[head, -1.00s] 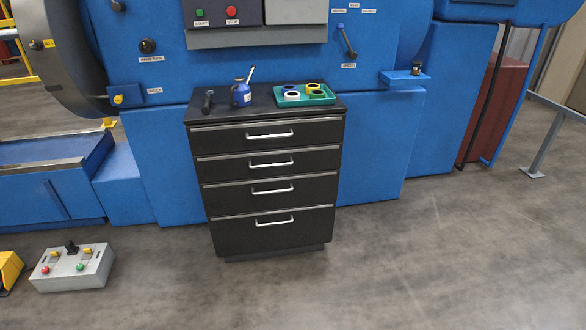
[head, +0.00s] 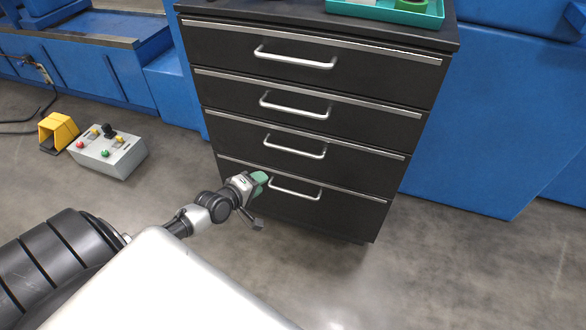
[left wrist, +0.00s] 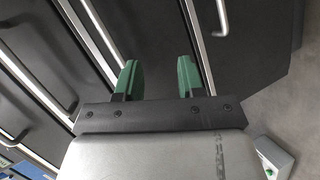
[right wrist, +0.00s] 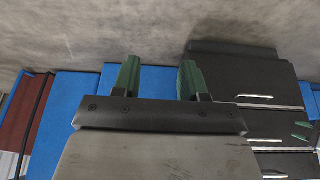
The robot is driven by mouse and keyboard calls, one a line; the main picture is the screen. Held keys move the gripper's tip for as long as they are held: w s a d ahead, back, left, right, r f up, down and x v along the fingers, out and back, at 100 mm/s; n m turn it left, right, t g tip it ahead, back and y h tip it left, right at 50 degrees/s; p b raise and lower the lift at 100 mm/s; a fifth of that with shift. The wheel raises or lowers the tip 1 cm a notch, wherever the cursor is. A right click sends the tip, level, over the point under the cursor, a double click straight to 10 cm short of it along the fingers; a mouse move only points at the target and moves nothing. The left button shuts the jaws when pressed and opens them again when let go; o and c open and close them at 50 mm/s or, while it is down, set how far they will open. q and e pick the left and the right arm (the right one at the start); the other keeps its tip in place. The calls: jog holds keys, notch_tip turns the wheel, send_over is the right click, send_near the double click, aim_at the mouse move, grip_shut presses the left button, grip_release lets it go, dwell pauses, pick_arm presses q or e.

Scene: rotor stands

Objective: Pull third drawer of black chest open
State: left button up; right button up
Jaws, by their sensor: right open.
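The black chest (head: 220,115) has a stack of drawers with silver bar handles. The third drawer from the top (head: 228,142) is shut, and its handle (head: 295,150) is bare. My left gripper (head: 261,180) is low in front of the chest, below and left of that handle and near the left end of the bottom handle (head: 295,192). In the left wrist view, its green fingers (left wrist: 160,78) are apart with nothing seen held, facing the drawer fronts. My right gripper (right wrist: 160,78) is open and empty in the right wrist view; the head view does not show it.
A green tray (head: 400,15) stands on the chest top. A grey control box (head: 107,152) and a yellow pedal housing (head: 57,132) lie on the floor at left. Blue machine panels (head: 480,130) flank the chest. The floor in front of it is clear.

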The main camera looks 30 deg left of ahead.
pick_arm(q)
jog(key=n+t+h+b, duration=0.1)
jog(key=n+t+b, duration=0.1)
jog(key=b, duration=0.1)
send_near(291, 151)
pick_arm(e)
jog(key=v, duration=0.5)
pick_arm(q)
jog(key=shift+h, duration=0.3)
jog(key=b+x, duration=0.1)
jog(key=x, duration=0.4)
jog(key=shift+w+a+f, duration=0.15)
jog(key=shift+w, duration=0.2)
jog(key=b+x, duration=0.1)
jog(key=x, duration=0.3)
jog(key=shift+w+f+b, duration=0.1)
jog(key=shift+w+b, duration=0.05)
jog(key=shift+b, duration=0.15)
jog(key=shift+w, duration=0.35)
pick_arm(e)
jog(key=w+a+r+t+y, duration=0.2)
jog(key=w+a+r+t, duration=0.2)
jog(key=w+r+t, duration=0.3)
jog(key=shift+w+n+t, duration=0.3)
jog(key=shift+w+t, duration=1)
jog(key=shift+w, duration=0.25)
pick_arm(q)
jog(key=shift+c, duration=0.2)
grip_shut()
